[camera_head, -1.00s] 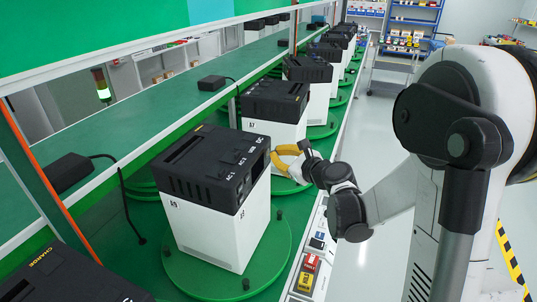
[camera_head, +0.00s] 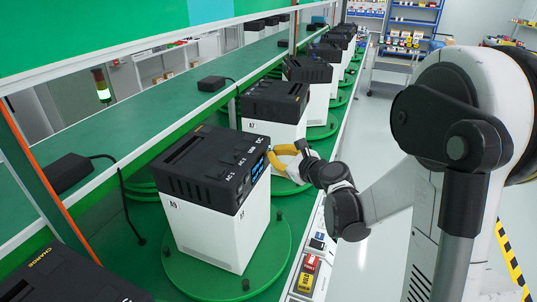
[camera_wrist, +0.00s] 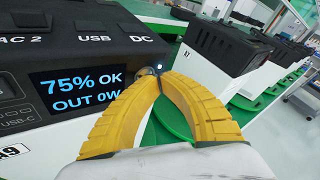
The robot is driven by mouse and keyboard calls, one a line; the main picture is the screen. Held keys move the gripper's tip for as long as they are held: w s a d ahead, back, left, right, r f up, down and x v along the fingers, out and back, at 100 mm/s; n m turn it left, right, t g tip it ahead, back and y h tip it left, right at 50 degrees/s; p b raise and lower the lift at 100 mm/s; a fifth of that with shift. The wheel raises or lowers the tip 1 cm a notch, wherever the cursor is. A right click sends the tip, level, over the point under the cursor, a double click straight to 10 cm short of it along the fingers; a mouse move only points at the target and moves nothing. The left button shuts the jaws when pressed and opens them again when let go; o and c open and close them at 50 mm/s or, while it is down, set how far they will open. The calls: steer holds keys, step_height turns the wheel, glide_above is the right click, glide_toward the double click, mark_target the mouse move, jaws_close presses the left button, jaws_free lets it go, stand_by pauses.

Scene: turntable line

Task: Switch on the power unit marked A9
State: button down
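The power unit A9 (camera_head: 215,232) is a white box with a black top, standing on a green turntable (camera_head: 185,283). Its A9 label also shows at the lower left of the wrist view (camera_wrist: 12,152). Its front screen (camera_wrist: 80,88) is lit and reads "75% OK, OUT 0W". My gripper (camera_wrist: 157,74) has yellow fingers with their tips together and nothing between them. The tips are at the right end of the front panel, just right of the screen, by a small round button they partly hide. Whether they touch it I cannot tell. A small bluish light shows at the tips.
Unit A7 (camera_head: 273,128) stands behind on its own turntable, with several more units in a row beyond. Another black-topped unit marked CHARGE (camera_head: 65,278) is at the near left. A green shelf with black adapters (camera_head: 68,172) runs along the left.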

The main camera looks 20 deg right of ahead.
steer(key=shift+s+d, duration=0.5)
steer(key=shift+d, duration=0.05)
steer(key=s+d, duration=0.1)
steer(key=d, duration=0.1)
steer(key=s+d, duration=0.2)
steer(key=shift+b, duration=0.35)
stand_by(0.7)
